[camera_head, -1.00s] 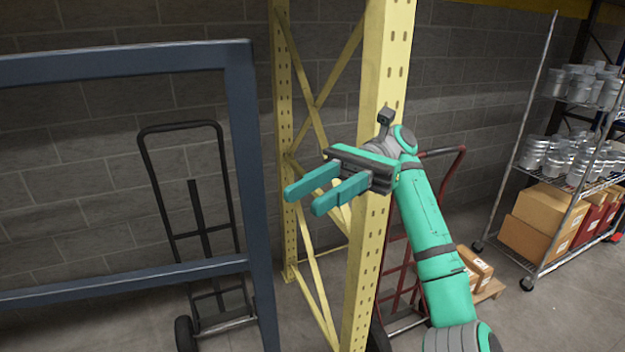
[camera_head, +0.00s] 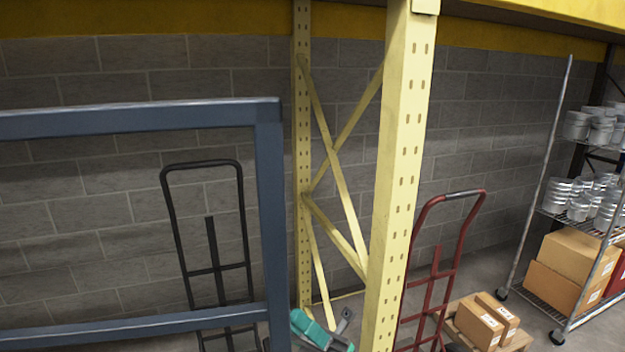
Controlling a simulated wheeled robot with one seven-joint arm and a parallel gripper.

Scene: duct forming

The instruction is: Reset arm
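Only a small part of my arm's end (camera_head: 318,330) shows at the bottom edge of the head view, teal and grey, just left of the yellow upright's foot. No held object is visible.
A yellow rack upright (camera_head: 398,180) stands close in the middle. A blue metal frame (camera_head: 272,220) fills the left. Behind are a black hand truck (camera_head: 205,168), a red hand truck (camera_head: 425,215), boxes (camera_head: 480,322) on a pallet and a wire shelf (camera_head: 540,195) with metal cans.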

